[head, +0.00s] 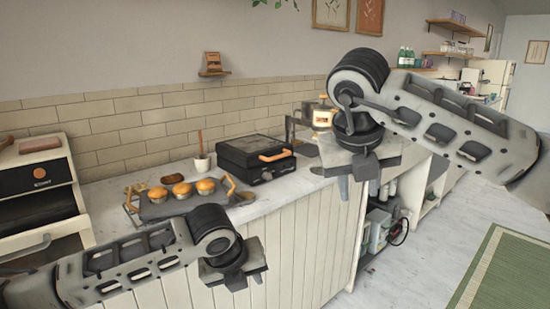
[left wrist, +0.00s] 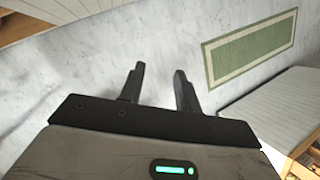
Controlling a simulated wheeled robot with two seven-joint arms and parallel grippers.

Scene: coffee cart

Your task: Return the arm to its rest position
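My left arm comes in low at the left in the head view. Its gripper (head: 246,281) hangs in front of the counter's panelled side, pointing down. In the left wrist view its two dark fingers (left wrist: 157,82) stand apart with nothing between them and pale marble floor beyond. My right arm comes in from the right, higher up. Its gripper (head: 358,187) points down near the counter's right end, with its fingers apart and nothing visible between them.
The marble counter (head: 120,225) holds a tray of buns (head: 182,190), a black press (head: 256,157) with an orange handle and a white cup (head: 202,164). An oven (head: 38,190) stands left. Open shelves (head: 385,215) and a green rug (head: 505,270) lie right, with clear floor between.

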